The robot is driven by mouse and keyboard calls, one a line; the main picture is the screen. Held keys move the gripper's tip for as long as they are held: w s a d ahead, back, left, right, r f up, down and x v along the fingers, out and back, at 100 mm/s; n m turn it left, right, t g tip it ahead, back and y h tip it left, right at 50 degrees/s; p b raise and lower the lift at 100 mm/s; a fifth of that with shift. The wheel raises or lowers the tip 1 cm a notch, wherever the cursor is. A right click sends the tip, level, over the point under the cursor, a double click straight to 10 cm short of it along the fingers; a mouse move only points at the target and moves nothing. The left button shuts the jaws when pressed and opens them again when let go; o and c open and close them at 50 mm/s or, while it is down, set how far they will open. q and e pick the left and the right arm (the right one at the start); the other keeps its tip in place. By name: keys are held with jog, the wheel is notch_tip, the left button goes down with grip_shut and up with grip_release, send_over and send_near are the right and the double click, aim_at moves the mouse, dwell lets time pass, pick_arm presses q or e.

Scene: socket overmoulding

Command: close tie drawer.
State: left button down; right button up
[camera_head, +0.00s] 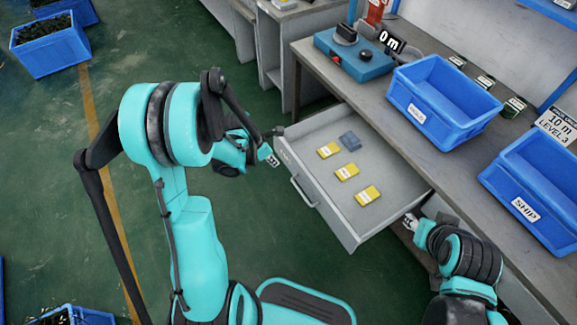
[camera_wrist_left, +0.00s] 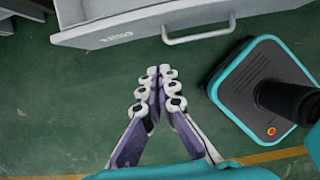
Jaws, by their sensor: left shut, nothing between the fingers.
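The tie drawer (camera_head: 318,190) is a light grey drawer pulled out from under the workbench. It holds several yellow packets (camera_head: 346,172) and a blue-grey piece (camera_head: 349,140). Its front with a bar handle (camera_head: 303,192) faces my left side. My left gripper (camera_head: 273,160) is shut and empty, beside the drawer front near its far corner. In the left wrist view the shut fingers (camera_wrist_left: 160,78) point toward the drawer front (camera_wrist_left: 130,28) and its handle (camera_wrist_left: 200,33), with floor visible between. My right gripper (camera_head: 410,221) is near the drawer's right side; its fingers are too small to judge.
The workbench (camera_head: 385,125) carries a blue bin (camera_head: 437,105), a SHIP bin (camera_head: 535,180) and a blue device (camera_head: 352,58). More blue crates (camera_head: 50,45) stand on the floor at the upper left. Green floor is clear in front of the drawer.

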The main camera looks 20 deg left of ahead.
pick_arm(q)
jog(key=shift+w+d+f+b, duration=0.75)
jog(key=shift+w+f+b, duration=0.2)
jog(key=shift+f, duration=0.5)
jog(key=shift+w+d+f+b, duration=0.8)
jog(key=shift+w+f, duration=0.3)
jog(key=shift+f, duration=0.4)
jog(key=shift+w+d+f+b, duration=0.7)
jog(key=shift+w+f+b, duration=0.25)
jog(key=shift+f, duration=0.5)
jog(key=shift+w, duration=0.1)
